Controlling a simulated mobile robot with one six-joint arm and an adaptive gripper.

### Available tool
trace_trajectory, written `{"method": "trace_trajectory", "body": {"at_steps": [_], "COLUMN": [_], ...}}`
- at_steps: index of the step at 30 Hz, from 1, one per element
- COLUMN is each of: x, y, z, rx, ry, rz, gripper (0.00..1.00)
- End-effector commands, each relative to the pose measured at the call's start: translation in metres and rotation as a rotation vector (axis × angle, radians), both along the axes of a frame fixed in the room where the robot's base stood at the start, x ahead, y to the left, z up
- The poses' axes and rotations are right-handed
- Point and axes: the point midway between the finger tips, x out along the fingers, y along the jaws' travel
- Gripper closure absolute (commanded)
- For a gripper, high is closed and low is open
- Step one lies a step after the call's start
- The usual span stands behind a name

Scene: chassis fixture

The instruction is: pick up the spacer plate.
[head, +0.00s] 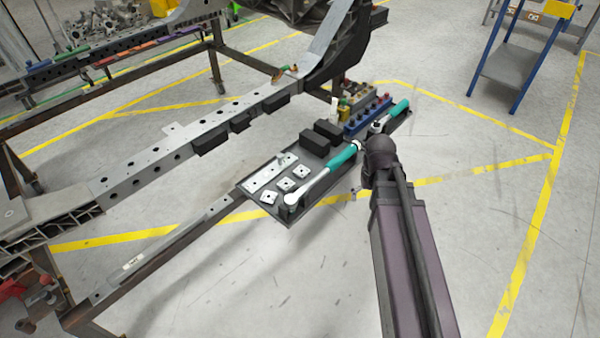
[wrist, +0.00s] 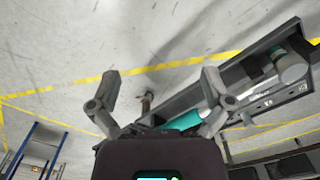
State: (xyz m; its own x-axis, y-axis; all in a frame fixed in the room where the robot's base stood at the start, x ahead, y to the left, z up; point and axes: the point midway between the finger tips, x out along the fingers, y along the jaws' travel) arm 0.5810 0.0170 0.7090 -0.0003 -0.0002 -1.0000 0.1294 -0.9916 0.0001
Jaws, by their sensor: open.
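In the head view a flat, light metal plate with holes (head: 270,172) lies in the dark tray (head: 290,220). Several small square plates (head: 284,184) with centre holes lie beside it; I cannot tell which of these is called the spacer plate. A teal-handled ratchet wrench (head: 322,178) lies across the tray to their right. In the wrist view my gripper (wrist: 160,82) is open, its two fingers apart with nothing held between them. In the head view my arm hides the gripper.
Black blocks (head: 322,138) and a blue socket rack (head: 368,118) stand toward the tray's far end, near a second teal-handled tool (head: 398,108). A perforated chassis rail (head: 165,145) runs along the tray's left. Bare floor (head: 480,230) lies right of my arm.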

Motion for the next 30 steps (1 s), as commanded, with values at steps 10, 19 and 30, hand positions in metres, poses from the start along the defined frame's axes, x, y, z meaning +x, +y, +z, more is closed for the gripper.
{"method": "trace_trajectory", "body": {"at_steps": [10,19,30], "x": [0.126,0.202,0.222], "y": [0.088,0.175,0.209], "z": [0.007,0.012,0.013], "rx": [0.0,0.0,0.0], "ry": [0.0,0.0,-0.001], "rz": [0.372,0.67,0.78], "gripper": [0.0,0.0,0.0]}}
